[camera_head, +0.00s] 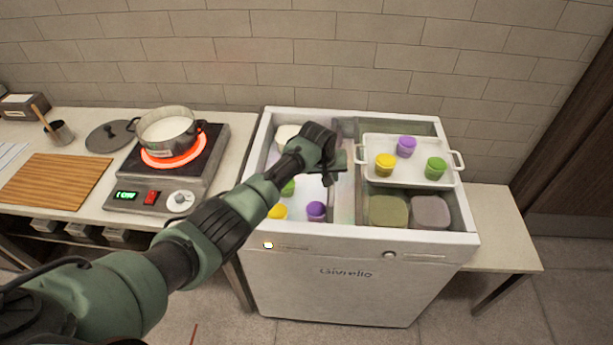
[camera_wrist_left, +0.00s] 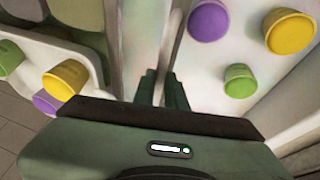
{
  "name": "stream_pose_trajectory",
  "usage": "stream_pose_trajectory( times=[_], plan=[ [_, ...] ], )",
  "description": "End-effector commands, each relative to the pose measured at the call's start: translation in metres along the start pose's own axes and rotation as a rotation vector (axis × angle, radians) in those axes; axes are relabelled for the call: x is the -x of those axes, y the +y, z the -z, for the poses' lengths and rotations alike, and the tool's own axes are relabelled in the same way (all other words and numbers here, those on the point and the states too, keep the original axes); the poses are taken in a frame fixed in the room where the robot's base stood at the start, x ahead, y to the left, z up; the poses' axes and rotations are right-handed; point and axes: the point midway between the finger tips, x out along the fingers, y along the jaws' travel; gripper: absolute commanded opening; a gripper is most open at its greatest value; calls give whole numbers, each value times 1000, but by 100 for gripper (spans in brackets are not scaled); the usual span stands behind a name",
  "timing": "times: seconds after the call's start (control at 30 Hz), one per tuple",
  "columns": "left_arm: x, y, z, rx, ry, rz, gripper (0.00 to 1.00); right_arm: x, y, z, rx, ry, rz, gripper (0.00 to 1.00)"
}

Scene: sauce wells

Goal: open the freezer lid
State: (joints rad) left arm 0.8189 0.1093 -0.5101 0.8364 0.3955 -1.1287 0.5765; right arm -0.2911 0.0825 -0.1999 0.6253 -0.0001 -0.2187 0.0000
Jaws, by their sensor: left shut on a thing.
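The white chest freezer (camera_head: 350,283) stands in the middle of the head view. Its left half is uncovered. What looks like the sliding lid's pale upright edge strip (camera_head: 344,205) runs front to back near the middle; it also shows in the left wrist view (camera_wrist_left: 143,35). The lid seems to lie over the right half, though its clear pane is hard to make out. My left gripper (camera_head: 338,172) reaches over the freezer from the left. Its fingers (camera_wrist_left: 162,76) are shut on that edge. My own arm hides part of the left compartment. My right gripper is not in view.
A white tray (camera_head: 454,178) with yellow, purple and green tubs sits at the freezer's right. Other tubs, including a purple one (camera_head: 316,210), lie in the left half. A pot (camera_head: 167,130) stands on a glowing burner at left. A bare side table (camera_head: 500,240) stands at right.

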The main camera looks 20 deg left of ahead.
Motion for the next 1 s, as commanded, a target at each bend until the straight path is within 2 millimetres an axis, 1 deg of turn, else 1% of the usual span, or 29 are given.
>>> stream_pose_trajectory(
  times=[0.03,0.1,0.23,0.4,0.63,0.67,0.7,0.73,1.0],
  plan=[
    [-3,10,0,0,2,-5,0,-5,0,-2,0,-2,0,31],
    [-4,18,-1,-1,2,-4,0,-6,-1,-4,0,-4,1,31],
    [-5,26,-1,0,3,-3,0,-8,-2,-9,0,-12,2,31],
    [-5,29,-1,0,5,-2,0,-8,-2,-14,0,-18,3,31],
    [-5,28,0,0,5,-1,0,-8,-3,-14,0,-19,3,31],
    [-5,28,0,0,6,-1,15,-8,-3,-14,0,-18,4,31],
    [-5,28,0,0,6,-1,26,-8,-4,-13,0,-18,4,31],
    [-5,28,0,0,5,-1,34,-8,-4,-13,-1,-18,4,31],
    [-5,28,-1,0,3,0,34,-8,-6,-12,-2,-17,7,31]
  ],
)
